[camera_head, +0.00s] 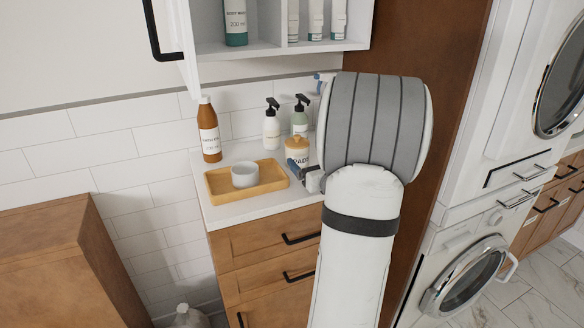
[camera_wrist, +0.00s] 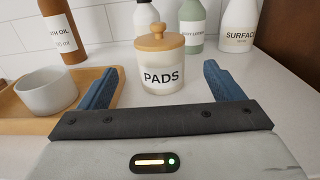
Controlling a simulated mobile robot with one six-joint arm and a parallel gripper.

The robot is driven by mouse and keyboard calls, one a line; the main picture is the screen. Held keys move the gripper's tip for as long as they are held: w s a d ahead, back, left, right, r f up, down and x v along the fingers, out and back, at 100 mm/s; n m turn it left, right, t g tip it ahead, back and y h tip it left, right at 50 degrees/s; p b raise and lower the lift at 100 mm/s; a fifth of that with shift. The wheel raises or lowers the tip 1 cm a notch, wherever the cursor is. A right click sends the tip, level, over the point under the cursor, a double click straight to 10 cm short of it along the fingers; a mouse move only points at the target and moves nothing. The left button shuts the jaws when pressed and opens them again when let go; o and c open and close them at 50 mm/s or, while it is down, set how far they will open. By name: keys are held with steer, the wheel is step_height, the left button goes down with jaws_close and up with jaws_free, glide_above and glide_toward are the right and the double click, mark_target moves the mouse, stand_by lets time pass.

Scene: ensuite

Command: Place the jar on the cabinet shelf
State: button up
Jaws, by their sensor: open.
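The jar, cream with a black PADS label and a wooden knob lid, stands upright on the white counter; it shows in the wrist view (camera_wrist: 161,62) and the head view (camera_head: 298,152). In the wrist view my gripper (camera_wrist: 160,72) is open, its blue fingers either side of the jar's front, with gaps on both sides. The jar is a little beyond the fingers and not gripped. In the head view my arm hides most of the gripper; a blue finger (camera_head: 297,169) shows by the jar. The white cabinet shelf (camera_head: 262,50) is above the counter, holding bottles.
A wooden tray (camera_head: 213,191) with a grey cup (camera_head: 245,174) lies left of the jar. A brown bottle (camera_head: 208,130) and pump bottles (camera_head: 271,124) stand behind. The cabinet's open door handle (camera_head: 154,32) juts out at the left. A tall brown panel (camera_head: 440,120) is right.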

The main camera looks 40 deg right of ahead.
mark_target(302, 154)
steer(key=shift+w+d+f, duration=0.1)
steer(key=shift+w+d, duration=0.2)
steer(key=shift+w, duration=0.05)
steer(key=x, duration=0.7)
steer(key=shift+a+f, duration=0.25)
steer(key=shift+f, duration=0.05)
steer(key=shift+c, duration=0.2)
steer(key=c, duration=1.6)
